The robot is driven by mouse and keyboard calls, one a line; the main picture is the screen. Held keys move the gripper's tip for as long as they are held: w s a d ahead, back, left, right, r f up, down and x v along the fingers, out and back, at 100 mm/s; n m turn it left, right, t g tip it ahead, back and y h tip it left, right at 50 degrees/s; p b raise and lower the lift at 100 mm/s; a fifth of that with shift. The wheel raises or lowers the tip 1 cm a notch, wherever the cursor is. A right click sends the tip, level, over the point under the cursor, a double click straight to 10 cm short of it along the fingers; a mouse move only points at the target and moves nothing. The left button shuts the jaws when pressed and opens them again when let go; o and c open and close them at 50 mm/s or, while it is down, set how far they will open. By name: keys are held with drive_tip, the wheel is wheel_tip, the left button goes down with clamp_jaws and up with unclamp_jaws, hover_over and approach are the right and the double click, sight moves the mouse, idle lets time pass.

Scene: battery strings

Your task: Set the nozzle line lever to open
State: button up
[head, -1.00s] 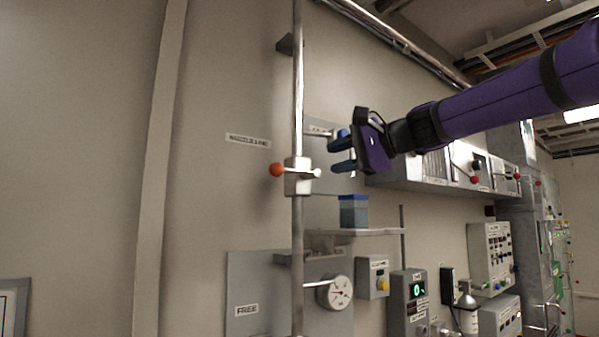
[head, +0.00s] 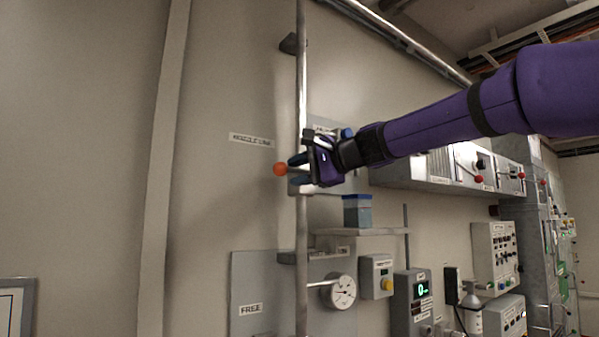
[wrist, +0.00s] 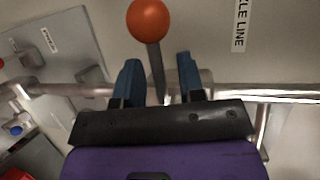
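The nozzle line lever is a thin grey rod with an orange ball (head: 280,169) on its end, mounted on a vertical metal pipe (head: 302,80). The ball points left in the head view, below the "NOZZLE LINE" label (head: 252,140). My gripper (head: 296,170) is at the valve body and hides most of it. In the wrist view, the orange ball (wrist: 148,20) is beyond my fingertips. The lever rod (wrist: 155,70) runs between my two blue fingers (wrist: 158,78), with gaps on both sides, so the gripper is open around it.
A blue-lidded container (head: 357,210) stands on a shelf (head: 365,232) just below my gripper. A gauge (head: 339,291) and control boxes (head: 410,300) are lower right. A wall cabinet (head: 425,172) is to the right.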

clamp_jaws()
